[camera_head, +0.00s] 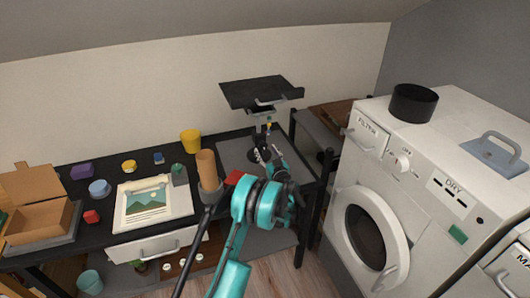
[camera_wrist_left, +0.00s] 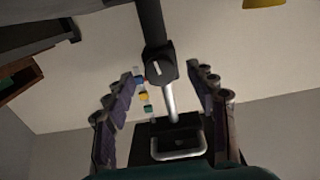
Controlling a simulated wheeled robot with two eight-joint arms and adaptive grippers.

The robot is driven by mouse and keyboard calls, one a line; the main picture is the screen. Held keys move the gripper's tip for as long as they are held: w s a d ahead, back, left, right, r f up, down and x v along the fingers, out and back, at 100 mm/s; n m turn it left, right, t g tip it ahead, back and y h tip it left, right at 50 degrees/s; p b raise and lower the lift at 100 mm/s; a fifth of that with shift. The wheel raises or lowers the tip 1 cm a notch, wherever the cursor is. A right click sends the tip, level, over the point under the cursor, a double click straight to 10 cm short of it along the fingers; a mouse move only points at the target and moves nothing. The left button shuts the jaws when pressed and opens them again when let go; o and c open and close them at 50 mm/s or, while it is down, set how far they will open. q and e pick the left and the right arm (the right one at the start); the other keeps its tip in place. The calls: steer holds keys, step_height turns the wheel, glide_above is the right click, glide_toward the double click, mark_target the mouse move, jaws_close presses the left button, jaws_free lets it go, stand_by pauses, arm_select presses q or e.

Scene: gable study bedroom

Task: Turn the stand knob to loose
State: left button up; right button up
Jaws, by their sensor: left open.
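The stand (camera_head: 262,92) has a tilted black top plate with a grey handle, on a post at the back right of the black desk. In the left wrist view the plate (camera_wrist_left: 140,137) shows low down, joined by a grey rod to a dark post. A round dark knob (camera_wrist_left: 160,68) sits on the post, with a small pale and reddish mark. Blue, yellow and green marks (camera_wrist_left: 143,97) lie beside it. My left gripper (camera_head: 266,153) is open below the plate; its fingers stand either side of the knob in the wrist view, with visible gaps. My right gripper is not seen.
A brown cup (camera_head: 207,170), a yellow cup (camera_head: 190,140) and a picture sheet (camera_head: 150,204) are on the desk left of my arm. A cardboard box (camera_head: 38,220) is far left. A white dryer (camera_head: 440,160) stands right, with a black pot (camera_head: 412,103) on top.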

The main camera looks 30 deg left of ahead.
arm_select(q)
steer(key=shift+x, duration=0.9)
steer(key=shift+r, duration=0.1)
steer(key=c, duration=1.2)
steer(key=shift+o, duration=0.2)
